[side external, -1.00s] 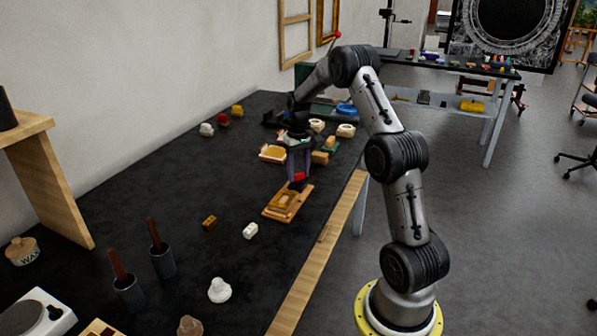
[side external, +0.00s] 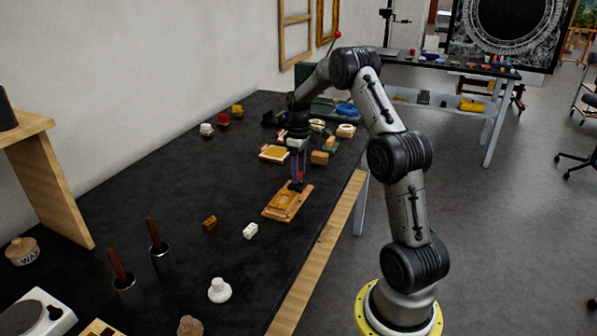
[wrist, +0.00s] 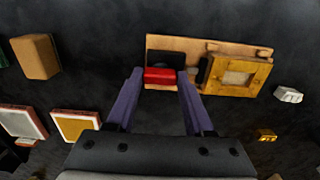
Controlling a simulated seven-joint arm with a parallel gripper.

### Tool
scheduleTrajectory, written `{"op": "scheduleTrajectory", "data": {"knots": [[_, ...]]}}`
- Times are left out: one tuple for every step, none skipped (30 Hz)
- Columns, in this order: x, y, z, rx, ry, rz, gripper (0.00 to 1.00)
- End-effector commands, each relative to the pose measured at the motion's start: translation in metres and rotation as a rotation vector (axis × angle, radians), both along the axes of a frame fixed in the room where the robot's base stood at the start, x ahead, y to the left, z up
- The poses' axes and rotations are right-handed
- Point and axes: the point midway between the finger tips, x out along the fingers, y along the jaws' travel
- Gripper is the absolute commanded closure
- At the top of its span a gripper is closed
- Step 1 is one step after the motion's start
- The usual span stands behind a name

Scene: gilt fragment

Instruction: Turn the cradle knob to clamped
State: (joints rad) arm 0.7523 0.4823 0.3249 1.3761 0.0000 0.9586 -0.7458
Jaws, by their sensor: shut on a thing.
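The cradle is a wooden board (side external: 273,213) on the dark table, with a gilt frame piece (side external: 284,201) on it; both also show in the wrist view, the board (wrist: 210,45) and the gilt piece (wrist: 238,77). The red knob (wrist: 160,75) sits at one end of the board, over a dark patch. In the side view the red knob (side external: 296,187) is partly hidden by my fingers. My gripper (wrist: 160,74) points down and is shut on the red knob, one purple finger at each end of it. I cannot read any clamp marking.
A tan block (side external: 319,157) and a framed panel (side external: 273,153) lie behind the cradle. A white piece (side external: 250,231) and a small amber block (side external: 209,222) lie in front-left. The table between these is clear. A wooden strip (side external: 326,235) runs along the right edge.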

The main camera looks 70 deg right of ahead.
Motion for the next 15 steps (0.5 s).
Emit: {"op": "scheduleTrajectory", "data": {"knots": [[-0.0002, -0.0002, 0.0016, -0.001, 0.000, 0.004, 1.00], [-0.0002, -0.0002, 0.0016, -0.001, 0.000, 0.005, 1.00], [-0.0002, -0.0002, 0.0016, -0.001, 0.000, 0.007, 1.00], [-0.0002, -0.0002, 0.0016, -0.001, 0.000, 0.008, 1.00], [-0.0002, -0.0002, 0.0016, -0.001, 0.000, 0.008, 1.00], [-0.0002, -0.0002, 0.0016, -0.001, 0.000, 0.008, 1.00], [-0.0002, -0.0002, 0.0016, -0.001, 0.000, 0.008, 1.00], [-0.0002, -0.0002, 0.0016, -0.001, 0.000, 0.008, 1.00], [-0.0002, -0.0002, 0.0016, -0.001, 0.000, 0.008, 1.00], [-0.0002, -0.0002, 0.0017, -0.001, 0.000, 0.007, 1.00], [-0.0002, -0.0002, 0.0017, -0.001, 0.000, 0.007, 1.00], [-0.0002, -0.0002, 0.0017, -0.001, -0.001, 0.007, 1.00], [-0.0002, -0.0003, 0.0017, -0.001, -0.001, 0.007, 0.46], [-0.0001, -0.0003, 0.0017, -0.001, -0.001, 0.007, 0.40], [-0.0001, -0.0003, 0.0015, -0.001, -0.001, 0.007, 0.33]]}}
